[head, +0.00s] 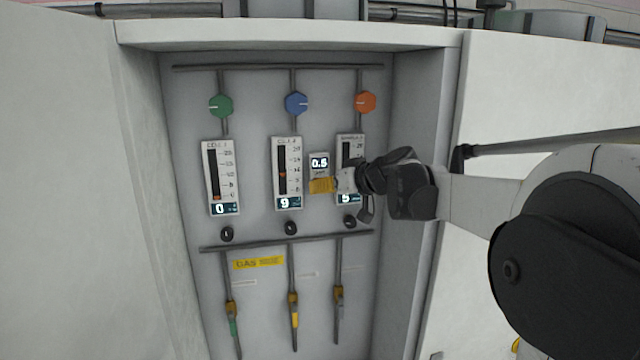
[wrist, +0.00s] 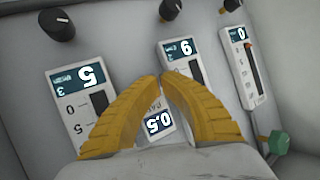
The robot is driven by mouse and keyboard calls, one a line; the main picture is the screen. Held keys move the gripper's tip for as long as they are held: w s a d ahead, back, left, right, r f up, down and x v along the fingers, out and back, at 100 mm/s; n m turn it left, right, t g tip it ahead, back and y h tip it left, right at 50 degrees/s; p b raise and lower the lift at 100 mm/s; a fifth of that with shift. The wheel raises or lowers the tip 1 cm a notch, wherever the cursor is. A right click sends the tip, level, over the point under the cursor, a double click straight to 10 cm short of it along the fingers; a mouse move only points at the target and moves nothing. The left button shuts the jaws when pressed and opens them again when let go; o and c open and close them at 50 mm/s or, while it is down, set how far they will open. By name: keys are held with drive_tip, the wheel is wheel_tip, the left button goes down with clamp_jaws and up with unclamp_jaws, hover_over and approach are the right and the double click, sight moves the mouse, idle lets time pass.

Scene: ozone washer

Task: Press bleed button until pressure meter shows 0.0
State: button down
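The pressure meter (head: 319,162) is a small panel display reading 0.5, between the middle and right gauges. It also shows upside down in the wrist view (wrist: 159,122), between my gripper's fingers. My gripper (head: 320,185) has yellow fingers just below the meter's display in the head view. In the wrist view (wrist: 158,78) the fingertips meet or nearly meet, with nothing visible held between them. I cannot make out the bleed button; the fingers cover the area below the display. Whether the tips touch the panel I cannot tell.
Three gauges, left (head: 221,176), middle (head: 287,172) and right (head: 350,150), read 0, 9 and 5. Green (head: 221,105), blue (head: 296,103) and orange (head: 366,102) knobs sit above, black knobs (head: 291,228) below. The recess side wall (head: 425,120) stands beside my arm.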

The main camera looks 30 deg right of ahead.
drive_tip(key=shift+w+d, duration=0.1)
drive_tip(key=shift+w, duration=0.25)
idle(0.5)
drive_tip(key=shift+s, duration=0.15)
drive_tip(key=shift+s+a, duration=0.25)
drive_tip(key=shift+s, duration=0.4)
drive_tip(key=shift+s+a, duration=0.25)
drive_tip(key=shift+s, duration=0.55)
drive_tip(key=shift+s+a, duration=0.2)
drive_tip(key=shift+s, duration=0.6)
drive_tip(key=shift+s+a, duration=0.25)
drive_tip(key=shift+s, duration=0.55)
